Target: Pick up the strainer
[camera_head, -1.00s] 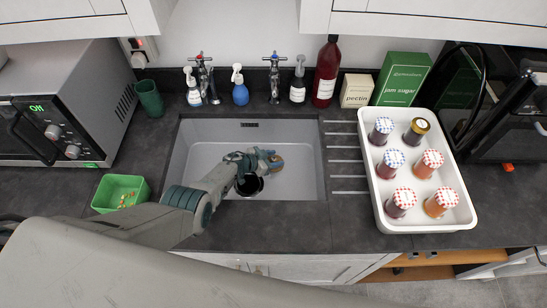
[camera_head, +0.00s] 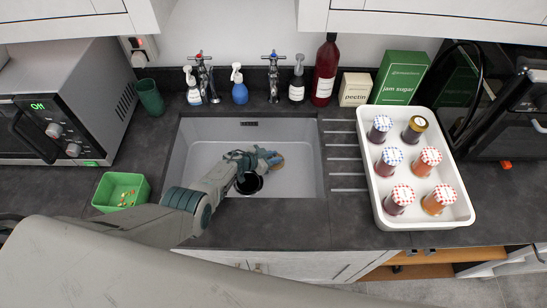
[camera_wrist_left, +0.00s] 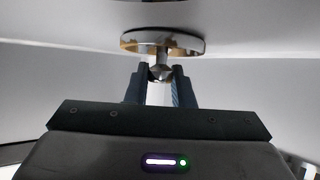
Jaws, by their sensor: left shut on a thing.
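The strainer (camera_head: 277,162) is a small round disc with a brownish-metal edge, in the sink basin area in the head view, partly hidden by my left gripper (camera_head: 265,158). In the left wrist view the strainer (camera_wrist_left: 163,41) shows as a flat metal disc with a knob on the side toward me. My left gripper (camera_wrist_left: 161,85) has its fingers on either side of that knob and is shut on it. I cannot tell whether the disc touches the sink. My right gripper is not in view.
A dark round opening (camera_head: 249,184) is in the white sink (camera_head: 220,155). Taps and bottles stand behind the sink. A green tub (camera_head: 121,191) stands left, and a white tray (camera_head: 378,205) of several jars stands right. A microwave (camera_head: 75,105) is far left.

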